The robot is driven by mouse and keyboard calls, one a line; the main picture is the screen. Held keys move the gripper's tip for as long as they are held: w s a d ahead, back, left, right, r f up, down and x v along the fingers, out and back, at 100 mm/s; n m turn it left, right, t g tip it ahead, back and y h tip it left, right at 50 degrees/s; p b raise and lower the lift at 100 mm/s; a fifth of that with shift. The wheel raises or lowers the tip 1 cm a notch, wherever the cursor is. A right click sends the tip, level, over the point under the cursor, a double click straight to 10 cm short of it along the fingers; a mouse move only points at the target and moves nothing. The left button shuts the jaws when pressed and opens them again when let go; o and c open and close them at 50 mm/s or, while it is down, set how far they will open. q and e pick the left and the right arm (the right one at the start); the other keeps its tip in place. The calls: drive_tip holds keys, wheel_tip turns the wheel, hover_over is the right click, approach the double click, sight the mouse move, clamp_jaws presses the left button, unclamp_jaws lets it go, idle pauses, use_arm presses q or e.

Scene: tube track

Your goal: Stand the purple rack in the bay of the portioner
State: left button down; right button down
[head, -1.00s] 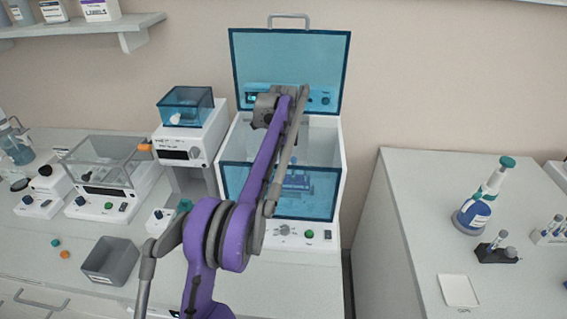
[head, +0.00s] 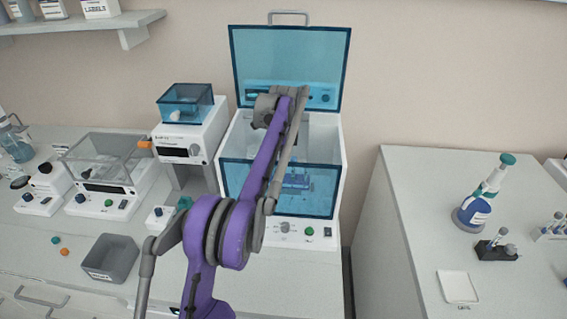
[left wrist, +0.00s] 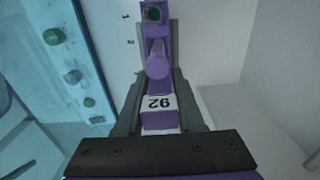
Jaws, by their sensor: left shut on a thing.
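My left gripper (left wrist: 158,82) is shut on the purple rack (left wrist: 160,120), which carries a white label reading 92. In the left wrist view the rack is long and narrow, with a purple cylinder and a green-centred part at its far end. The gripper is inside the large white machine (head: 338,190) with a clear blue front panel and raised blue lid (head: 290,50). In the head view my purple arm hides most of the inside, and only a blurred shape shows through the panel. I cannot tell whether the rack touches the floor. My right gripper is not in view.
White walls (left wrist: 275,60) stand close on the right of the rack, and the blue panel (left wrist: 75,60) is on its left. A smaller blue-topped device (head: 190,135) stands left of the machine. A grey bin (head: 110,268) is at front left. A side bench (head: 425,220) is on the right.

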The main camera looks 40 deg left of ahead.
use_arm(q)
drive_tip(key=shift+f, duration=0.35)
idle(0.3)
drive_tip(key=shift+c, duration=2.2)
unclamp_jaws()
wheel_tip(320, 180, up, 11)
drive_tip(key=shift+f+p, duration=0.1)
drive_tip(key=shift+p, duration=1)
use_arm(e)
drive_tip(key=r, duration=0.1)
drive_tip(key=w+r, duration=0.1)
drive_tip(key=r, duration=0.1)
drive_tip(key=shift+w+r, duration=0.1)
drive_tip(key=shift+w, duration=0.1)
